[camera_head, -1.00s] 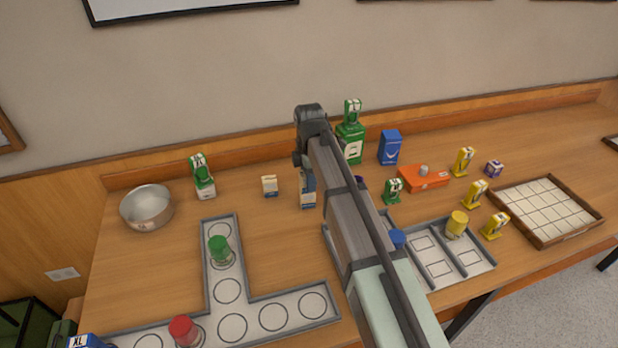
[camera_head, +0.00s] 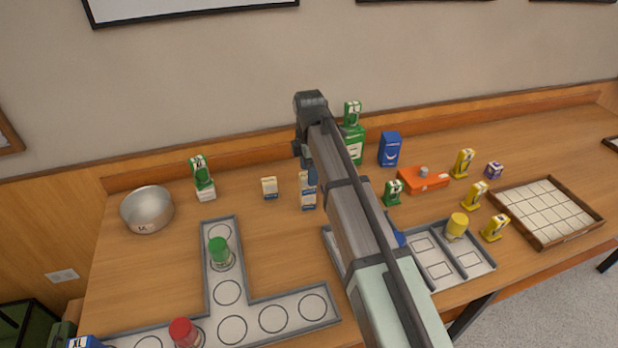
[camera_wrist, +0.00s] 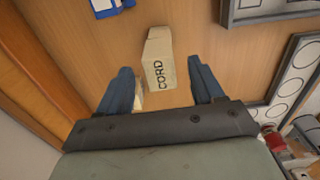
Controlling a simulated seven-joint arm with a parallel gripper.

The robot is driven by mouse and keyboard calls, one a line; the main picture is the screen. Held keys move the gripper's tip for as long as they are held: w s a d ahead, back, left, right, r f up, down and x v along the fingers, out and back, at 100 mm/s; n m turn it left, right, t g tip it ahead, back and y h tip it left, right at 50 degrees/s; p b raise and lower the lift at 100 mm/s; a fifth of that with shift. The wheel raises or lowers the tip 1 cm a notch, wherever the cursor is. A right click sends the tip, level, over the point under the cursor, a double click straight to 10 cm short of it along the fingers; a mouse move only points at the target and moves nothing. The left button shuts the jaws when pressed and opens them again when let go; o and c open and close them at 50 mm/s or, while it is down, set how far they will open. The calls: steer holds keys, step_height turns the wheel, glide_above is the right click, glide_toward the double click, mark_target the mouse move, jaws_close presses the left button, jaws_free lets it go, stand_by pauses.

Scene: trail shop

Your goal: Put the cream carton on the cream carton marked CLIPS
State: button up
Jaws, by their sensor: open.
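In the head view a tall cream shape (camera_head: 307,191) with bluish markings stands under my gripper. It looks like one cream carton on top of another, but I cannot be sure. A small cream carton (camera_head: 269,187) stands apart to its left. In the wrist view a cream carton (camera_wrist: 158,62) lettered CORD shows beyond and between my fingers. A sliver of another cream thing (camera_wrist: 138,99) shows beside the left finger. No CLIPS lettering is legible. My arm hides part of the table.
A metal bowl (camera_head: 147,209) and a green-and-white stack (camera_head: 202,180) stand to the left. A T-shaped tray (camera_head: 228,292) holds green and red bottles. A blue carton (camera_head: 390,149), an orange box (camera_head: 424,179) and several yellow items stand right of my arm.

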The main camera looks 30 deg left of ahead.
step_height(320, 180, up, 8)
stand_by(0.4)
